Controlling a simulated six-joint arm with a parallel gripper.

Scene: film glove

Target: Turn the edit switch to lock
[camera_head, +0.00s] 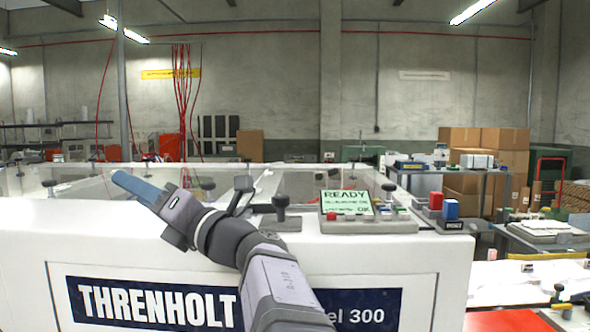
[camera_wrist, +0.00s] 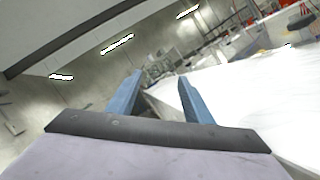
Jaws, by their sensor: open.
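My gripper (camera_head: 122,179) has blue fingers and reaches to the left over the front edge of the white machine (camera_head: 110,237). In the wrist view my gripper (camera_wrist: 160,84) is open, with nothing between its fingers. The control panel (camera_head: 392,226) sits on the machine's top, to the right of my gripper and well apart from it. Its green screen (camera_head: 345,203) reads "READY". Right of it stand a red button (camera_head: 436,201) and a blue part (camera_head: 451,209) on a small black base (camera_head: 453,226). I cannot tell which control is the edit switch; any lock label is too small to read.
Black knobs, one of them (camera_head: 279,201) between my arm and the panel, stand up from the machine's top. Clear panels (camera_head: 300,181) lie behind. Cardboard boxes (camera_head: 505,139) and a bench are at the back right. The air left of my gripper is free.

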